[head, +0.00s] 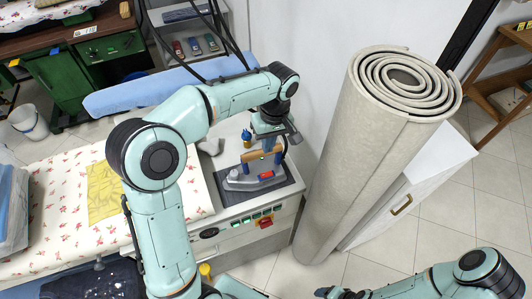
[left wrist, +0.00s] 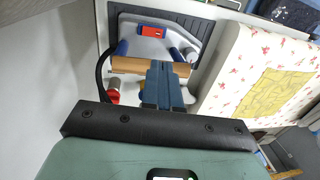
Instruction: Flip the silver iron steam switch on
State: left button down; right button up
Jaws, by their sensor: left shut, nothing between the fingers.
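The silver iron (head: 240,183) stands on a dark rest pad (head: 287,192) on the ironing unit. It has a wooden handle (head: 250,156) on blue posts. A red switch (head: 266,175) sits on its body, and it shows in the left wrist view (left wrist: 152,30) beyond the handle (left wrist: 135,66). My left gripper (head: 268,139) is above the handle, pointing down. In the left wrist view its fingers (left wrist: 162,88) are together and empty, close to the handle; contact cannot be told. Part of my right gripper (head: 333,293) shows at the bottom edge; its fingers are unclear.
A tall rolled carpet (head: 350,150) stands right of the iron, beside a white cabinet (head: 436,185). A floral ironing board (head: 50,190) with a yellow cloth (head: 103,190) lies to the left. A front panel (head: 240,224) has buttons and a red knob.

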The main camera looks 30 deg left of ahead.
aim_at(262, 175)
pick_arm(q)
jog(key=f, duration=0.7)
jog(key=s+a+f, duration=0.1)
jog(key=f, duration=0.3)
jog(key=shift+s+f+b, duration=0.1)
jog(key=shift+f+b, duration=0.1)
jog(key=shift+b, duration=0.2)
jog(key=shift+f, duration=0.65)
pick_arm(e)
jog(key=shift+s+f, duration=0.6)
